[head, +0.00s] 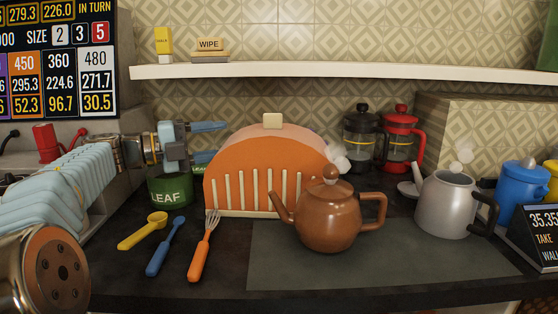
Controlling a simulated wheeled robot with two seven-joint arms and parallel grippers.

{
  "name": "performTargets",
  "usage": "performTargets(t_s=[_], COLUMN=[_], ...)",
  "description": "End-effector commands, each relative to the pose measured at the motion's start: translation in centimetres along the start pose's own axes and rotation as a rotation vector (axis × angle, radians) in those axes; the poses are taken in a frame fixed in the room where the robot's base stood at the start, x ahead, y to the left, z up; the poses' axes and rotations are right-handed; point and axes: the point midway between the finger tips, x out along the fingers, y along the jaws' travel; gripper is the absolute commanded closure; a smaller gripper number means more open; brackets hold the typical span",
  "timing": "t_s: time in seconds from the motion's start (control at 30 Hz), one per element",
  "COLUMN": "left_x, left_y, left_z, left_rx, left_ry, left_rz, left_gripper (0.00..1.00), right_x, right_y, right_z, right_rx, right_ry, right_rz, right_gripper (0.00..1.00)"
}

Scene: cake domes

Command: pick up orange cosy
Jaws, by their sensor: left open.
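The orange cosy (250,165) stands upright on the dark counter, left of the middle. It is a rounded dome with cream stripes along its lower front and a cream knob on top. My left gripper (220,141) reaches in from the left at the cosy's upper left side. Its two blue fingers are apart, one above the other, with nothing seen between them. The lower fingertip meets the cosy's left edge in the picture; I cannot tell whether it touches. My right gripper is not in view.
A brown teapot (328,222) overlaps the cosy's right front. A green LEAF tin (168,192) stands below my gripper. French presses (361,140) stand behind; a grey kettle (446,204) is right.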

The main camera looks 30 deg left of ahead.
Motion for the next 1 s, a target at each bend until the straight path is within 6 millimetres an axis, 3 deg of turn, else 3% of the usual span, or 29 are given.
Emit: performTargets(t_s=[0.4,0.67,1.0], left_x=[5.8,6.1,6.1], left_y=[-0.4,-0.4,-0.4], left_z=[-0.7,-0.7,-0.7], left_rx=[-0.002,-0.001,-0.001], left_ry=[0.000,-0.001,-0.001], left_rz=[-0.001,-0.001,-0.001], left_gripper=[0.46,0.46,0.98], right_x=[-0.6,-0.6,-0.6], right_y=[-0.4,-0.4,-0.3], right_z=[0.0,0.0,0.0], right_rx=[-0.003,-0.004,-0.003], right_ry=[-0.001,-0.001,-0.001], right_rz=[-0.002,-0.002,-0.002], right_gripper=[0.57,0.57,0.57])
